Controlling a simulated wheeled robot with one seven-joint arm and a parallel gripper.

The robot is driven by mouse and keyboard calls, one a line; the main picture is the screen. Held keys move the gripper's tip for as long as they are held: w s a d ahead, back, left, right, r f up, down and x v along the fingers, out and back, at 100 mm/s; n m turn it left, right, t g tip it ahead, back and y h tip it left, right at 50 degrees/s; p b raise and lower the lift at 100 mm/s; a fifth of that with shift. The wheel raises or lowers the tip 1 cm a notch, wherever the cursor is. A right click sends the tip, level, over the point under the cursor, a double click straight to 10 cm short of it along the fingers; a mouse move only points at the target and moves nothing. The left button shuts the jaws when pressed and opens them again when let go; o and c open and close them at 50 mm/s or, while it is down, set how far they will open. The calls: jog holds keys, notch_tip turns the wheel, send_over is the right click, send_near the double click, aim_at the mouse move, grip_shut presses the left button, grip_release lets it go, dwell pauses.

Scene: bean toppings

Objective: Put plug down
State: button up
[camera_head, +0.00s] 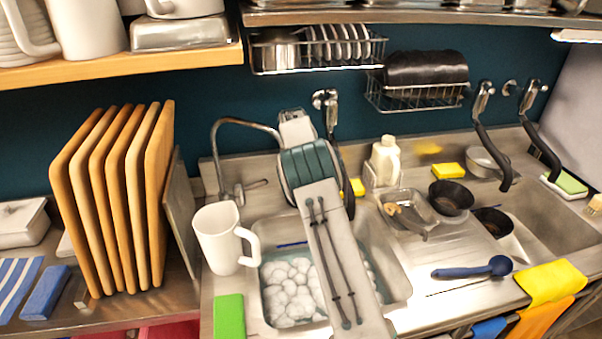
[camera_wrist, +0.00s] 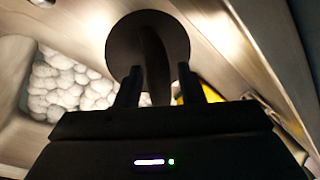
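In the wrist view a dark round plug (camera_wrist: 148,32) with a thick stem shows just past my fingertips. My gripper (camera_wrist: 158,72) has one finger on each side of the stem and appears shut on it. The plug's flat disc faces away from my palm. In the head view my arm hides the gripper and the plug. The left sink basin (camera_head: 399,284) lies under my arm and holds white foam (camera_head: 288,292). The foam is also in the wrist view (camera_wrist: 70,85), to the left of the plug.
A white jug (camera_head: 217,238) stands at the basin's left rim, with a green sponge (camera_head: 229,316) in front. A tap (camera_head: 245,124) rises behind. Dark bowls (camera_head: 451,196), a blue brush (camera_head: 487,268) and a yellow cloth (camera_head: 548,283) lie to the right. Wooden boards (camera_head: 115,200) stand left.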

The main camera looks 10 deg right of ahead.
notch_tip(320, 180, up, 8)
jog(key=s+a+b, duration=0.1)
jog(key=shift+f, duration=0.15)
dwell(0.5)
